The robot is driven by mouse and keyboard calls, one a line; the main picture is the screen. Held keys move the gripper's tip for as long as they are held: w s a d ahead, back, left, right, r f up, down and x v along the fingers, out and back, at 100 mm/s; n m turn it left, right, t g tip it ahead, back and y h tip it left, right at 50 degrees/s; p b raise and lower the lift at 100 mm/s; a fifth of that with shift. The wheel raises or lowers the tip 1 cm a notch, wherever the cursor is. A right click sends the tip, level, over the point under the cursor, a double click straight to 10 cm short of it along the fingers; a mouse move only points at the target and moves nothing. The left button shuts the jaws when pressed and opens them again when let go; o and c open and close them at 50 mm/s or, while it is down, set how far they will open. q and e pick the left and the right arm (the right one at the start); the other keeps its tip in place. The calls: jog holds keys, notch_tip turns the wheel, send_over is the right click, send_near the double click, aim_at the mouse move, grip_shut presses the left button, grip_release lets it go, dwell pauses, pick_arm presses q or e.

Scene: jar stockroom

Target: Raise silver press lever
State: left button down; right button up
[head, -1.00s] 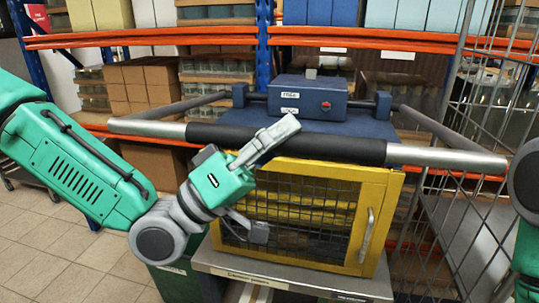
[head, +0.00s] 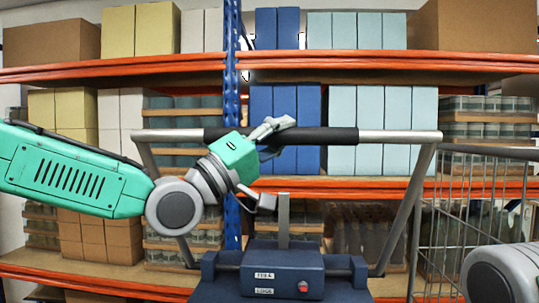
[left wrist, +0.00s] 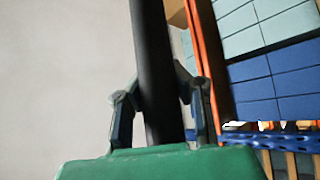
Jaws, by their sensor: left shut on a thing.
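The press lever is a wide U-shaped silver bar (head: 400,136) with a black grip (head: 335,136) across its top. Its side arms rise steeply from the dark blue press head (head: 283,270), which carries a red button, and the crossbar stands well above it. My right gripper is out of view; only a grey joint of my right arm shows at the lower right.
Orange-beamed shelving (head: 400,63) with blue, pale blue and cardboard boxes stands behind the lever. A wire cage trolley (head: 470,215) is at the right, close to the lever's right arm. A short grey post (head: 283,222) stands up behind the press head.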

pick_arm(q)
jog(key=w+r+n+y, duration=0.1)
jog(key=w+n+y, duration=0.1)
jog(key=w, duration=0.4)
jog(key=shift+d+r+p, duration=0.15)
jog(key=shift+r+p, duration=0.25)
jog(key=c, duration=1.6)
grip_release()
jog(key=shift+f, duration=0.1)
jog(key=shift+c, duration=0.2)
jog(key=shift+o, duration=1.4)
jog(key=shift+w, duration=0.1)
jog(key=v, duration=1.2)
jog(key=shift+w+f, duration=0.15)
jog(key=shift+w, duration=0.1)
